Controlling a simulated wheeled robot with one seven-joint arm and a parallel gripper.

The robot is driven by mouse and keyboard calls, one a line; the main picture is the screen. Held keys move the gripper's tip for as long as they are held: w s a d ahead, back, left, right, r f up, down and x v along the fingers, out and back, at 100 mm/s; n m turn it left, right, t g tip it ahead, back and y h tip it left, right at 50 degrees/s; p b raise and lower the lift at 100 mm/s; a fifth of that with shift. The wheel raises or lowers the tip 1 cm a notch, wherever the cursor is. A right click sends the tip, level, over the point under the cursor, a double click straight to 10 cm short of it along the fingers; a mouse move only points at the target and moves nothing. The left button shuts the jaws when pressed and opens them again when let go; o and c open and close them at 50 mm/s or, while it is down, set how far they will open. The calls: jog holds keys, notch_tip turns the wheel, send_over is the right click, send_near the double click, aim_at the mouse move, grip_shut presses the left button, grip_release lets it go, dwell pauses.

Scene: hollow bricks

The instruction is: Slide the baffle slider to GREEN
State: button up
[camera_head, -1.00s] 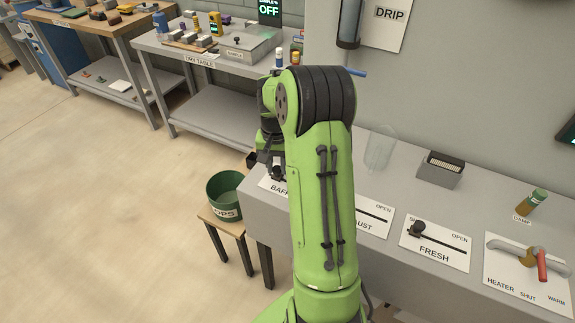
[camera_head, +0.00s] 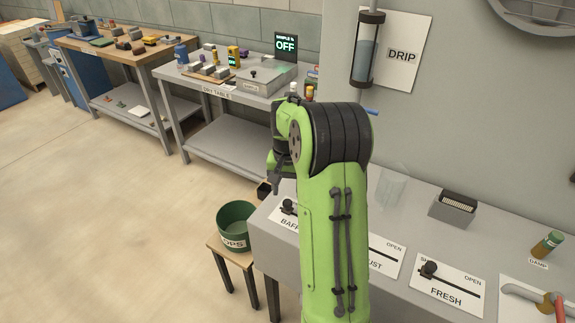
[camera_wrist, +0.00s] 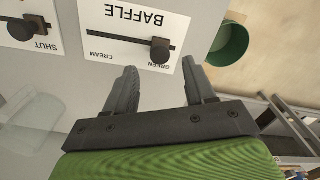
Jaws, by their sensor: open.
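The baffle slider's dark round knob (camera_wrist: 160,51) sits on its black slot in the wrist view, beside the GREEN label and away from CREAM. Its white BAFFLE plate (camera_wrist: 118,20) lies on the grey bench. In the head view the knob (camera_head: 288,206) shows at the bench's left end; my arm covers much of the plate. My gripper (camera_wrist: 160,84) is open and empty, its two fingers wide apart and clear of the knob. In the head view my gripper (camera_head: 277,186) is above and slightly left of the knob.
A green bucket (camera_head: 236,218) stands on a small stool left of the bench. Right of my arm are the FRESH slider plate (camera_head: 447,285), a grey box (camera_head: 453,208) and a clear vessel (camera_head: 391,185). A SHUT slider knob (camera_wrist: 20,29) shows in the wrist view.

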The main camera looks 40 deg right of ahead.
aim_at(288, 202)
notch_tip(288, 202, up, 11)
jog(key=p, duration=0.2)
jog(key=shift+r, duration=0.2)
